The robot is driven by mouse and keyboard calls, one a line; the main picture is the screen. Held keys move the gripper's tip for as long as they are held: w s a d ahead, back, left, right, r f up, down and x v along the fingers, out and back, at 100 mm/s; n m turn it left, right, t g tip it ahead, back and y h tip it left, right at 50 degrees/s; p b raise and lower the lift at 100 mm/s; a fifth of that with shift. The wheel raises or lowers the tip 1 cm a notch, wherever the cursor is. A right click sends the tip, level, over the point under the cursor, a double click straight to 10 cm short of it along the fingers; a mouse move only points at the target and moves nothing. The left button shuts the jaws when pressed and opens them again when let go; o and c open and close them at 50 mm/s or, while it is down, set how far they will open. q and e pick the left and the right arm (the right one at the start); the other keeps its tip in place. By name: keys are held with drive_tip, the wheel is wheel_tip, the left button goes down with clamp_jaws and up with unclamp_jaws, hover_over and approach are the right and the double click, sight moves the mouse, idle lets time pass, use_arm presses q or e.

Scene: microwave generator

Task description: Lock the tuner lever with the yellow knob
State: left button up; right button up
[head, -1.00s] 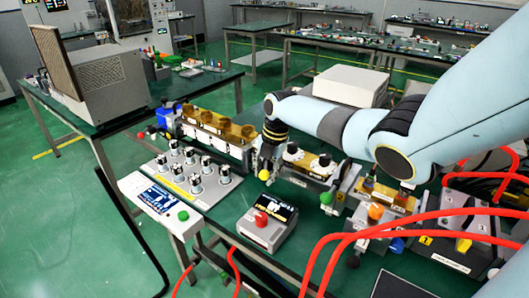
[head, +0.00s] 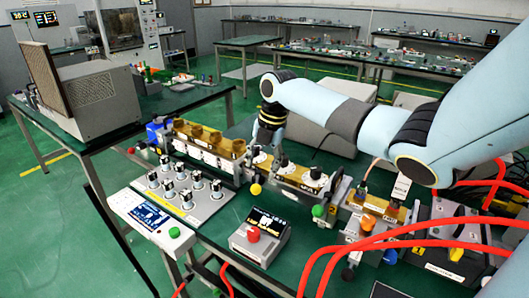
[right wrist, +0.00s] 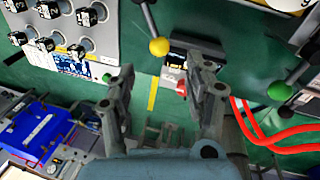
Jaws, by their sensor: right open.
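The yellow knob (head: 256,189) is a ball on the end of a dark lever at the front of the brass-topped unit (head: 300,175). In the right wrist view the yellow knob (right wrist: 159,46) and its lever (right wrist: 149,18) show beyond the fingertips, between the two fingers. My right gripper (head: 268,150) is behind and above the knob in the head view. In the right wrist view the right gripper (right wrist: 166,78) is open, with nothing between its fingers. No contact with the knob shows. My left gripper is out of view.
A green knob (head: 317,211) on another lever stands to the right. A small meter box with a red button (head: 253,234) is in front. A panel of several dials (head: 185,190) lies left. Red cables (head: 350,250) cross the right foreground.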

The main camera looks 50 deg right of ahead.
drive_tip(key=r, duration=0.3)
drive_tip(key=shift+s+d+r, duration=0.1)
drive_tip(key=shift+s+r, duration=0.25)
drive_tip(key=shift+f, duration=0.1)
